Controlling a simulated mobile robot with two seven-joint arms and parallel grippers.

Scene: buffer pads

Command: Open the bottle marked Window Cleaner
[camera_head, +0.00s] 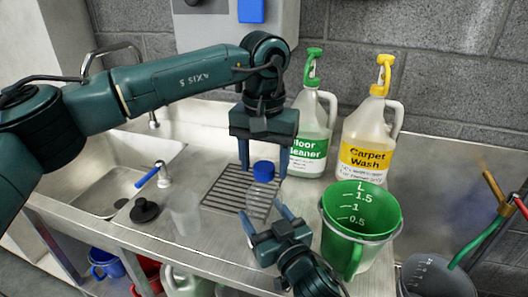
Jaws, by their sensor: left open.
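A small clear bottle (259,203) with a blue cap (263,171) stands upright in the middle of the view, at the drain grate's front right. No label can be read on it. My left gripper (264,167) points straight down from above, open, with one finger on each side of the blue cap and gaps showing. My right gripper (262,212) reaches up from the bottom, its two blue-grey fingers on either side of the bottle's lower body, apparently closed on it.
A Floor Cleaner jug (313,135) and a Carpet Wash jug (366,140) stand behind to the right. A green measuring jug (361,215) is close right of my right gripper.

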